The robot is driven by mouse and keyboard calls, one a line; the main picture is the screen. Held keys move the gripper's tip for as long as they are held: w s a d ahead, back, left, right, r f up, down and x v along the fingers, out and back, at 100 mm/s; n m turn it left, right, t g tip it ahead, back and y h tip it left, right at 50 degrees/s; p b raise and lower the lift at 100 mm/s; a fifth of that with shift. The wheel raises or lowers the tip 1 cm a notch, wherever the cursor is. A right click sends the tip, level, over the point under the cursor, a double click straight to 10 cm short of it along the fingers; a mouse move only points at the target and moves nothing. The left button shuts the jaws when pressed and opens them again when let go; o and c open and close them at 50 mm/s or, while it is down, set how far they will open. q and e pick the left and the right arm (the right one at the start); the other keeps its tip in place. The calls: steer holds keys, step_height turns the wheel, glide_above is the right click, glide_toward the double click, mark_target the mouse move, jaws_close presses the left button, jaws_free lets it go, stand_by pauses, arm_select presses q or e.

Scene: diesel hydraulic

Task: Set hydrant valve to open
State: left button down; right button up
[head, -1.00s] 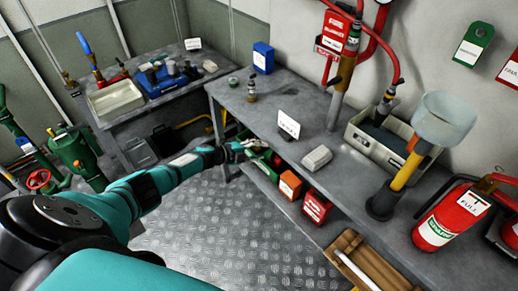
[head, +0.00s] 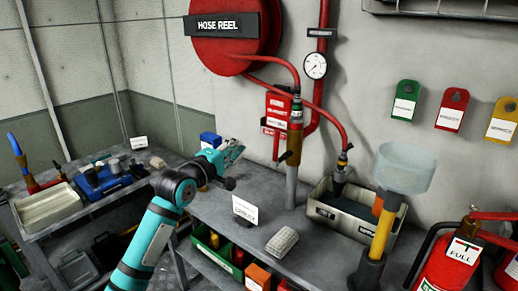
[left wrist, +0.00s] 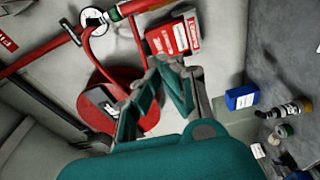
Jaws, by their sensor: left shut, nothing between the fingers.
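My left gripper (head: 230,152) is shut and empty, raised above the far left end of the long grey workbench. It also shows in the left wrist view (left wrist: 158,64), with the wall fittings behind it. No part is readably labelled as the hydrant valve. A brass valve-like fitting with a dark side lever (head: 293,143) stands upright on a grey post (head: 291,186), right of the gripper and apart from it. A red hose runs from its top to the hose reel (head: 233,45). A round gauge (head: 316,65) sits on the red wall pipe. My right gripper is out of view.
A red box (head: 278,103) hangs on the wall behind the brass fitting. On the bench are a white sign (head: 245,209), a pale block (head: 282,241), a grey bin (head: 320,211), a funnel (head: 404,168) and a red extinguisher (head: 447,262). Bench space between the sign and post is clear.

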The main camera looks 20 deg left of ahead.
arm_select(q)
steer(key=p+x, duration=0.2)
steer(key=x, duration=0.8)
steer(key=s+d, duration=0.1)
steer(key=s+d+p, duration=0.1)
steer(key=d, duration=0.1)
steer(key=shift+s+d, duration=0.15)
steer(key=shift+d, duration=0.15)
